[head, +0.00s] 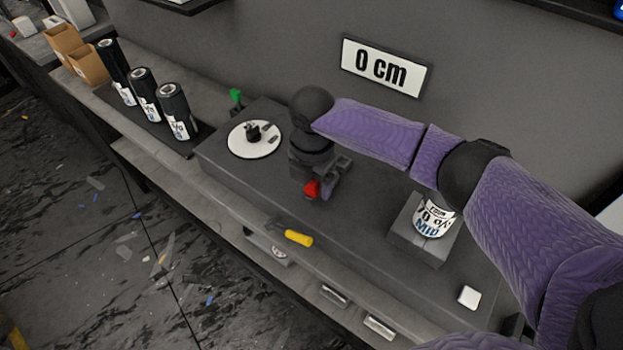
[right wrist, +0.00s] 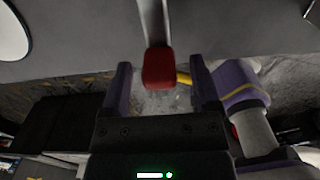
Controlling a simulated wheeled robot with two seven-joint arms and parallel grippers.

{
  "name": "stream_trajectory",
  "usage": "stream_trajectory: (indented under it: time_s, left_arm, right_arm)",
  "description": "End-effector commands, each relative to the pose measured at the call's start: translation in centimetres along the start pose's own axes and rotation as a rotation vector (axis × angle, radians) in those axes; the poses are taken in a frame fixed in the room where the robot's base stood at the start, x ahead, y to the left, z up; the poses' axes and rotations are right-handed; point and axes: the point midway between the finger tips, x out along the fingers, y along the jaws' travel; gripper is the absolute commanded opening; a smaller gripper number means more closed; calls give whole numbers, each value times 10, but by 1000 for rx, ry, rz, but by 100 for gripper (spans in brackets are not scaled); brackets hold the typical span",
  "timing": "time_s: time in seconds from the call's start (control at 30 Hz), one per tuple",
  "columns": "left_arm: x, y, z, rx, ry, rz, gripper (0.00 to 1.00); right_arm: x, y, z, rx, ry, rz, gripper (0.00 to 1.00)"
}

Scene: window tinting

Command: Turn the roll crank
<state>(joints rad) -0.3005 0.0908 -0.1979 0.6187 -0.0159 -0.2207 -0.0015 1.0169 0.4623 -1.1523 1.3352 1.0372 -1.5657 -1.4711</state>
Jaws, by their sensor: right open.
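The crank shows as a red knob (head: 311,189) on the dark bench, just below my right gripper (head: 324,186). In the right wrist view the red knob (right wrist: 158,68) sits at the end of a thin grey bar (right wrist: 153,22). My right gripper (right wrist: 162,78) is open there, with the knob between its two fingertips in the picture. A gap shows on both sides, and the fingers do not grip it. The gripper and wrist hide the rest of the crank in the head view. My left gripper is not in view.
A white disc (head: 255,139) with a black piece lies left of the gripper. A yellow-handled tool (head: 298,238) lies near the front edge. A labelled can-like roll (head: 434,217) stands at right under my arm. Several black rolls stand at left. A sign (head: 386,67) reads "0 cm".

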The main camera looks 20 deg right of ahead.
Motion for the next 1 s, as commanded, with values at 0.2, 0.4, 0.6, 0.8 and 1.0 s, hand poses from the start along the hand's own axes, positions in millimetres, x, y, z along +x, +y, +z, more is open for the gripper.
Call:
stream_trajectory:
  time_s: [0.2, 0.4, 0.6, 0.8, 1.0]
  left_arm:
    - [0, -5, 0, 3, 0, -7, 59]
    - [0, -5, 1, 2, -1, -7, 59]
    - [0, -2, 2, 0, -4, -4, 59]
    - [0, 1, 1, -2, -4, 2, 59]
    - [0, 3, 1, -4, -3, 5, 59]
  right_arm:
    - [0, 0, 0, 0, 0, 0, 50]
    - [-1, 0, 0, 1, 0, 0, 7]
    - [-1, 0, 0, 1, 0, 0, 0]
    - [-1, 0, 0, 1, 0, 0, 0]
    - [-1, 0, 0, 1, 0, 0, 0]
